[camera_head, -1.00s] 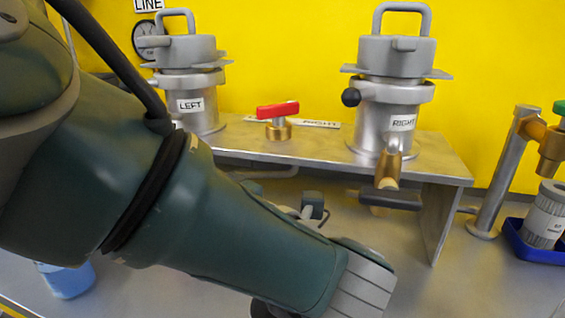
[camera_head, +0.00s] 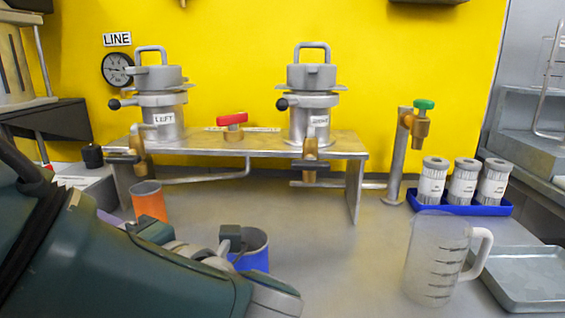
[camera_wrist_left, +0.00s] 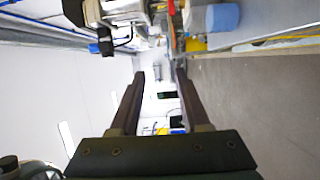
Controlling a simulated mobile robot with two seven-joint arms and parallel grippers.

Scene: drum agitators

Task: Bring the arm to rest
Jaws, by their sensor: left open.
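My left arm (camera_head: 130,265) fills the lower left of the head view, low in front of the bench. Its gripper fingers cannot be made out there. In the left wrist view my left gripper (camera_wrist_left: 160,78) shows two dark fingers, apart, with nothing between them. The left drum unit (camera_head: 163,118) and right drum unit (camera_head: 312,115) stand upright on a metal stand (camera_head: 255,148), clear of the arm. My right gripper is in neither view.
A red-handled valve (camera_head: 232,120) sits between the drums. An orange cup (camera_head: 152,205) and a partly hidden blue cup (camera_head: 256,250) stand near my arm. A clear jug (camera_head: 432,265), grey tray (camera_head: 530,280) and blue tray with filters (camera_head: 485,208) are on the right.

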